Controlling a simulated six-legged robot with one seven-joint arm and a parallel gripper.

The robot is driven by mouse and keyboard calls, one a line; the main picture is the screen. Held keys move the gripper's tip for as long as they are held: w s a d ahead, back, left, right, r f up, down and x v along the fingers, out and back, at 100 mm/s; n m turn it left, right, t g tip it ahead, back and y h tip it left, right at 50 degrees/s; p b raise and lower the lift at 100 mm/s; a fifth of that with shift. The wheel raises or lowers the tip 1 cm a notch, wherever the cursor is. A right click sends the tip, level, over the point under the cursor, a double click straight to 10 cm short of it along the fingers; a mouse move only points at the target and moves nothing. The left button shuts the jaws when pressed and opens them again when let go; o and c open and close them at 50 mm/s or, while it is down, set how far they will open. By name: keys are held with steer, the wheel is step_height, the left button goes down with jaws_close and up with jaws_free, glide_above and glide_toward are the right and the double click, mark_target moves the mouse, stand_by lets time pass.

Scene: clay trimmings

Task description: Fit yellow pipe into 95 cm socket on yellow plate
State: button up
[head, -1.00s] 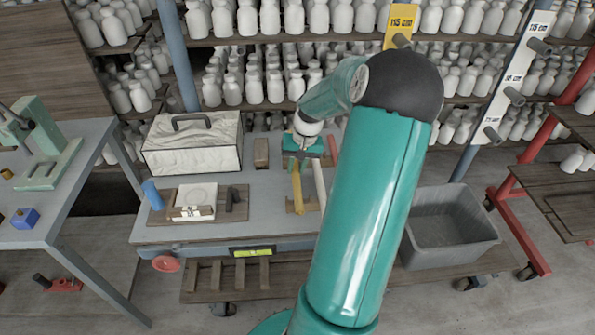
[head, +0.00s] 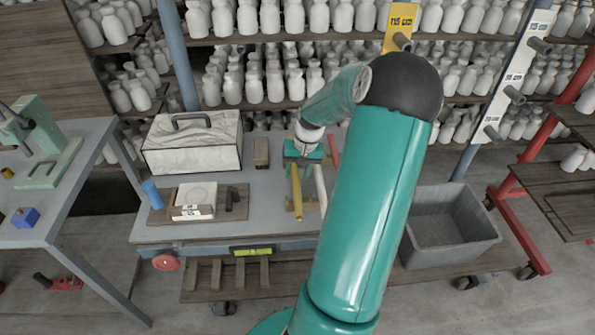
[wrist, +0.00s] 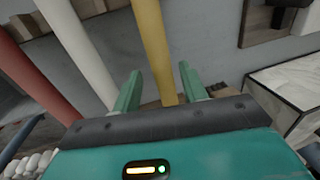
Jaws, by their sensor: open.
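The yellow pipe (head: 297,195) lies lengthwise on the work table, its near end by a wooden rest. My gripper (head: 302,158) is at the pipe's far end. In the wrist view my gripper (wrist: 158,70) is open, and the yellow pipe (wrist: 152,40) runs between its two green fingers with gaps on both sides. The yellow plate (head: 400,22) stands at the back, reading 115 cm, with a dark socket (head: 402,42) below the label. My arm hides the plate's lower part, so no 95 cm socket shows on it.
A white pipe (head: 320,187) and a red pipe (head: 334,150) lie to the right of the yellow pipe. A white plate (head: 508,85) with several sockets stands at right. A box (head: 192,145) and a wooden board (head: 155,214) occupy the table's left; a grey bin (head: 448,230) stands at right.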

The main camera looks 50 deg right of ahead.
step_height(320, 180, up, 13)
steer(key=s+d, duration=0.1)
steer(key=shift+s+d+f, duration=0.2)
steer(key=shift+s+d, duration=0.05)
steer(key=shift+s, duration=0.15)
steer(key=shift+o, duration=0.5)
steer(key=shift+s+r, duration=0.1)
steer(key=shift+r, duration=0.4)
steer(key=shift+d, duration=0.2)
steer(key=shift+d, duration=0.1)
